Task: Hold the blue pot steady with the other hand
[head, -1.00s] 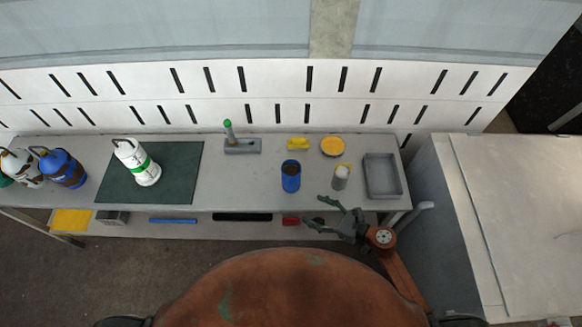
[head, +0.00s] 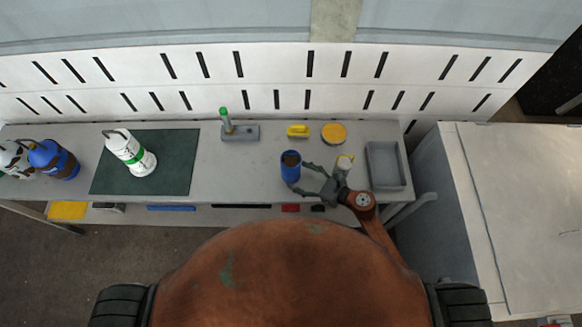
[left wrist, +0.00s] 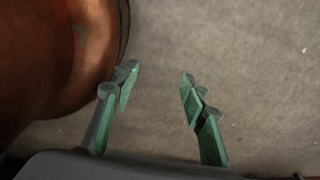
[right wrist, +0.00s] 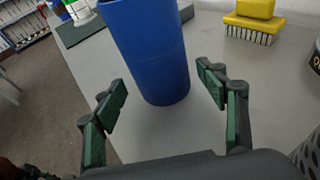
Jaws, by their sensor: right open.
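The blue pot (head: 290,170) stands upright on the grey bench, with a dark brown top surface. It also shows large in the right wrist view (right wrist: 152,50), just beyond and between my right fingertips. My right gripper (head: 304,179) is open, its fingers pointing at the pot from the right; I cannot tell whether a finger touches it. In the right wrist view the open right gripper (right wrist: 163,95) holds nothing. My left gripper (left wrist: 158,78) is open and empty over the floor, beside my body, and I do not see it in the head view.
A grey tray (head: 386,185) lies to the right. A yellow brush (head: 297,130) and a yellow round tin (head: 333,133) are behind the pot. A green mat (head: 170,178) carries a white cylinder (head: 131,155).

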